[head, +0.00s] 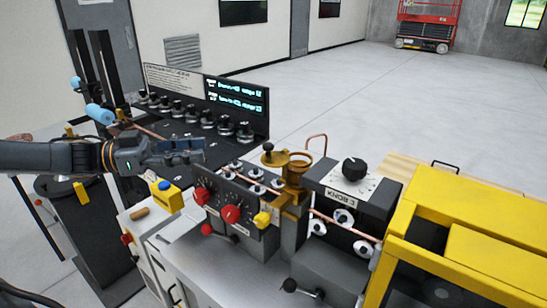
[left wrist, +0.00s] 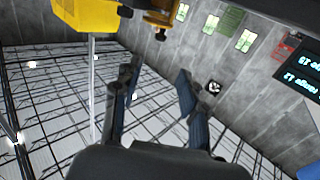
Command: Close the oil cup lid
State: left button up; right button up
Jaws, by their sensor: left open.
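The brass oil cup (head: 297,172) stands upright on the machine, between the grey control block and the black unit. Its round brass lid (head: 275,158), with a small dark knob on top, sits swung out to the left of the cup, so the cup's mouth looks uncovered. My left gripper (head: 197,151) reaches in from the left, open and empty, apart from the lid and to its left. In the left wrist view its two fingers (left wrist: 158,84) are spread with nothing between them. A brass part (left wrist: 163,18) shows at that view's top edge. My right gripper is not in view.
A grey control block (head: 235,208) with red knobs stands in front of the lid. A yellow button box (head: 165,193) lies below my left gripper. The black panel (head: 190,125) with several knobs rises behind. A yellow frame (head: 470,240) fills the right.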

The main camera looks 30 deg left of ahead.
aim_at(265, 144)
pick_arm(q)
jog(key=p+x, duration=0.6)
jog(key=x, duration=0.8)
jog(key=shift+w, duration=0.1)
grip_shut()
